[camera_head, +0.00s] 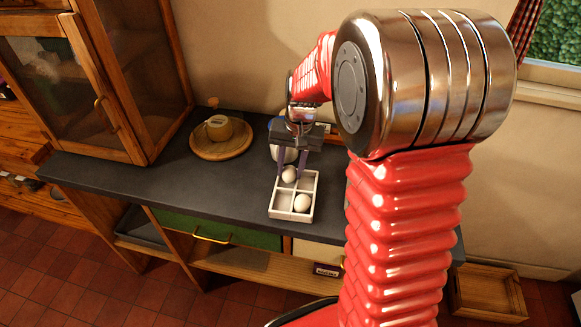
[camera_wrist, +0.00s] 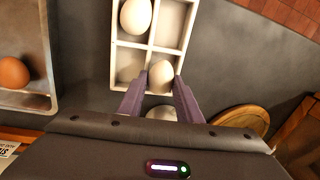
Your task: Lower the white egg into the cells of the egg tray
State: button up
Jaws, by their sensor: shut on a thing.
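My gripper (camera_head: 290,168) points down over the far left cell of the white egg tray (camera_head: 272,214), its dark fingers on either side of a white egg (camera_head: 289,175). In the wrist view my gripper (camera_wrist: 160,78) is shut on this egg (camera_wrist: 161,74), which is at the lower right cell of the tray (camera_wrist: 150,47). I cannot tell whether the egg touches the cell floor. A second white egg (camera_head: 302,203) sits in the diagonally opposite cell, at upper left in the wrist view (camera_wrist: 135,16). The other two cells are empty.
A brown egg (camera_wrist: 13,72) lies in a metal tray (camera_wrist: 48,97) beside the egg tray. A mug (camera_head: 218,128) stands on a round wooden board (camera_head: 206,152) on the dark counter (camera_head: 165,185). A white object (camera_wrist: 161,113) is partly hidden behind my gripper.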

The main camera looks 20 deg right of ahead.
jog(key=o, duration=0.7)
jog(key=shift+o, duration=0.2)
notch_tip(320, 180, up, 14)
jog(key=d, duration=0.1)
jog(key=shift+s+d+f, duration=0.2)
jog(key=shift+s+d, duration=0.05)
jog(key=shift+s, duration=0.15)
jog(key=s+a+r+n+t, duration=0.1)
jog(key=s+a+n+t, duration=0.1)
jog(key=s, duration=0.8)
jog(key=s+a+n+t+h, duration=0.1)
jog(key=s+a+n+t, duration=0.2)
jog(key=s+a, duration=0.3)
jog(key=s, duration=0.4)
jog(key=shift+a+r+n, duration=0.2)
jog(key=shift+r+n, duration=0.15)
jog(key=shift+n, duration=0.05)
